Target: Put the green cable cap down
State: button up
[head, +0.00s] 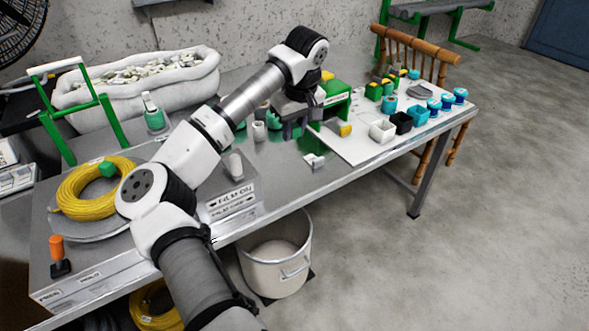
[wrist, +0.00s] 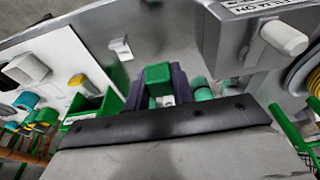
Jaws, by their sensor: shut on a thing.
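My gripper (head: 296,130) is over the metal table, left of the white board. In the wrist view its two dark fingers (wrist: 160,88) are shut on a green cable cap (wrist: 158,74), which sits between the fingertips. I cannot tell whether the cap touches the table.
A small white holder (head: 315,161) is on the table's front edge. A green bin (head: 336,98), white tray (head: 382,130) and black tray (head: 402,122) stand to the right. A grey box (head: 232,190) and yellow cable coil (head: 88,205) are left.

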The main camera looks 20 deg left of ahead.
aim_at(293, 181)
notch_tip(293, 181, down, 14)
jog(key=shift+f+p, duration=0.1)
jog(key=shift+p, duration=0.35)
jog(key=shift+f+b, duration=0.45)
jog(key=shift+b, duration=0.1)
jog(key=shift+f, duration=0.1)
